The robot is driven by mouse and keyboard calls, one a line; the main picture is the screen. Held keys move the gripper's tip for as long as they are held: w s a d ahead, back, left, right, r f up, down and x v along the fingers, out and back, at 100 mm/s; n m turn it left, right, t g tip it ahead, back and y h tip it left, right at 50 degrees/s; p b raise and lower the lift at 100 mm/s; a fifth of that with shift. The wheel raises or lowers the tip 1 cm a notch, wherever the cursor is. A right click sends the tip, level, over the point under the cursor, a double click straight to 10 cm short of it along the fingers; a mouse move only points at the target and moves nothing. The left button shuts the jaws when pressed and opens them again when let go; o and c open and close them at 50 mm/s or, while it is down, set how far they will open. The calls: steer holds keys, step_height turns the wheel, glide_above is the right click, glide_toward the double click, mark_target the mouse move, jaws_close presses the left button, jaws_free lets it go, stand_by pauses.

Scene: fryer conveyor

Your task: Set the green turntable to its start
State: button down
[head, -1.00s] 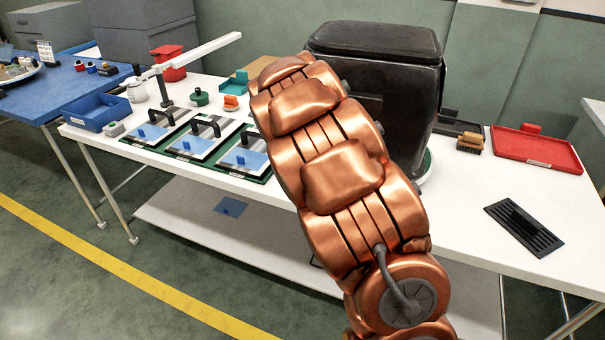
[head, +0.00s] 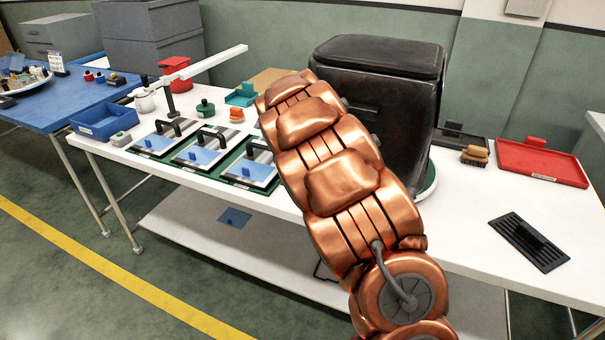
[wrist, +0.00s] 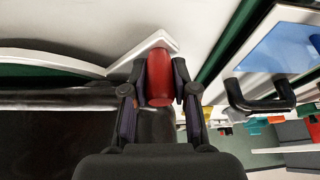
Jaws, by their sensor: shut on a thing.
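The green turntable (head: 429,186) shows in the head view only as a green and white edge at the foot of a large black box-shaped unit (head: 392,115) that stands on it. In the wrist view a green band (wrist: 35,71) with a white rim runs along the unit's foot. My gripper (wrist: 159,76) is shut on a red handle (wrist: 159,84), with a finger on each side. A white angled piece (wrist: 150,44) lies just beyond the handle and seems to meet the white rim. In the head view my copper arm hides the gripper and handle.
Flat plates with black handles (head: 200,153) lie left of my arm, and one handle (wrist: 258,95) is close on the right in the wrist view. A red tray (head: 540,165), a brush (head: 474,155) and a black grille (head: 528,242) lie on the right of the white table.

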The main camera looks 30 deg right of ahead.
steer(key=c, duration=1.1)
jaws_free()
steer(key=shift+w+r, duration=0.2)
steer(key=shift+w, duration=0.15)
steer(key=shift+c, duration=0.2)
steer(key=shift+o, duration=1.2)
steer(key=shift+s+f, duration=0.1)
steer(key=v, duration=1.2)
steer(key=shift+a, duration=0.1)
